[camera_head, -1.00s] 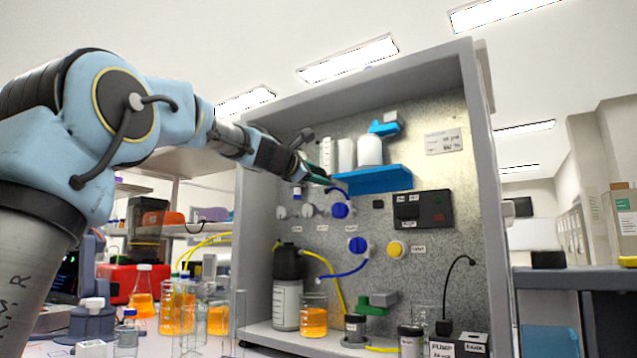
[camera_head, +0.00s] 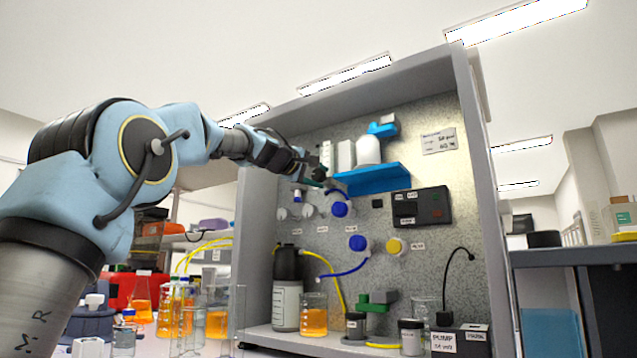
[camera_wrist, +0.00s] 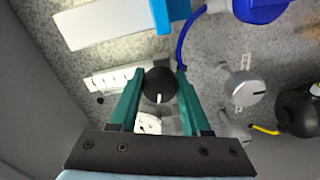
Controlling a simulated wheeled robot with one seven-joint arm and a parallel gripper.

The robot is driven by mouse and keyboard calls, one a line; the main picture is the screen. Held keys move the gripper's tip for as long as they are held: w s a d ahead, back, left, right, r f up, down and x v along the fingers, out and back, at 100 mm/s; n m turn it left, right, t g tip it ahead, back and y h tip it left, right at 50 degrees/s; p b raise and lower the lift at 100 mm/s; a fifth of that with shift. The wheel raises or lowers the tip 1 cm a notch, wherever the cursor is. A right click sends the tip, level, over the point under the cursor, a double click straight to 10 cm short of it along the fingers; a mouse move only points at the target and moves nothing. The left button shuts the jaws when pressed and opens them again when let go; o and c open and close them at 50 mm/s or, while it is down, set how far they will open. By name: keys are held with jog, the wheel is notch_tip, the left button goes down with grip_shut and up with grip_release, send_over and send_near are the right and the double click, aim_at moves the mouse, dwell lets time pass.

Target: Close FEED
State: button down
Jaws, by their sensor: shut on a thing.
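A round black knob (camera_wrist: 159,86) with a white pointer line sits between the two green fingers of my gripper (camera_wrist: 158,76) in the wrist view. The pointer line is toward the lower part of the knob's face. My gripper is shut on this knob. In the head view my gripper (camera_head: 321,179) reaches into the upper left of the metal cabinet, left of the blue shelf (camera_head: 374,179). The knob is hidden there. I cannot read a FEED label on it in either view.
Blue-handled valves (camera_head: 340,209) and a yellow knob (camera_head: 395,247) are on the panel to the lower right. Grey valves (camera_wrist: 247,87) lie close by. The cabinet's left wall (camera_head: 257,245) is near my arm. Bottles and beakers stand below.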

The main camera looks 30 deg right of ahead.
jog(key=m+b, duration=0.1)
jog(key=m, duration=0.2)
jog(key=shift+f+m, duration=0.15)
jog(key=shift+m, duration=0.25)
jog(key=m+b, duration=0.1)
jog(key=m, duration=0.2)
jog(key=shift+m+b, duration=0.3)
jog(key=m+b, duration=0.1)
jog(key=m, duration=0.2)
jog(key=shift+m, duration=1.9)
jog(key=shift+c, duration=2)
grip_release()
jog(key=shift+a+b, duration=0.1)
jog(key=shift+b, duration=0.25)
